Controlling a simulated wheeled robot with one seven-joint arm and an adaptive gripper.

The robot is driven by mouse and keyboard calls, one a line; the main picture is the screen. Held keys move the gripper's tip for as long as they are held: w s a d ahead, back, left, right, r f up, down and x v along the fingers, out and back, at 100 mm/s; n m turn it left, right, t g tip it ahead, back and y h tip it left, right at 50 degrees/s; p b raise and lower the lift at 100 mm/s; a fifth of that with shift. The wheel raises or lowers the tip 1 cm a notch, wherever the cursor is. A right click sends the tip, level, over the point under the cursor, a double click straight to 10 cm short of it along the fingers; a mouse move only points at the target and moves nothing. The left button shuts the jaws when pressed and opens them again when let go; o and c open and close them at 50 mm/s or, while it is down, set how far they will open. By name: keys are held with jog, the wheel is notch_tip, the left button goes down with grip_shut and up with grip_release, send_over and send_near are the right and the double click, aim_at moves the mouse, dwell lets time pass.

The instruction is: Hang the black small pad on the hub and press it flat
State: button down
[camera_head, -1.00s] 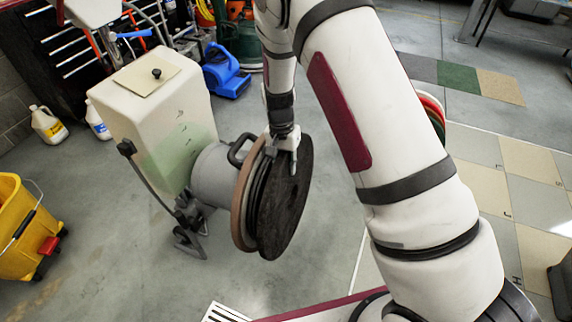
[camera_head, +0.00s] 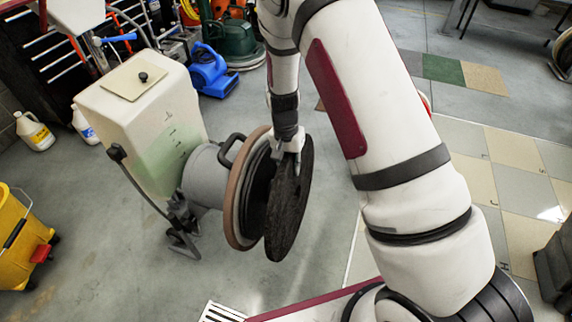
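The black pad (camera_head: 287,215) is a thick dark disc, standing upright and seen at a slant in the head view. My gripper (camera_head: 291,150) is at the pad's top rim, with a finger on its near face, and appears shut on it. The floor machine, with a cream tank (camera_head: 150,100) and a grey motor housing (camera_head: 203,178), lies tipped to the left of the pad. Its round head has a brown outer ring (camera_head: 237,205) and a dark face toward the pad. A gap shows between pad and head. The hub is hidden behind the pad.
A yellow mop bucket (camera_head: 22,240) stands at the left. White jugs (camera_head: 33,131) and a blue blower (camera_head: 212,72) stand behind the machine. A white slatted grate (camera_head: 220,313) is at the bottom. Grey floor around the machine is clear.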

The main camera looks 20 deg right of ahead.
jog(key=shift+s+d+p, duration=1.05)
jog(key=shift+s+d, duration=1.4)
jog(key=shift+d, duration=0.95)
jog(key=s+a+r+n+p, duration=0.2)
jog(key=r+p, duration=0.3)
jog(key=r, duration=0.6)
jog(key=s+a+r+n+p, duration=0.2)
jog(key=r+n+p, duration=0.2)
jog(key=r, duration=0.6)
jog(key=shift+a+r+n+t+p, duration=0.3)
jog(key=shift+a+r+n+p, duration=0.05)
jog(key=shift+n, duration=0.25)
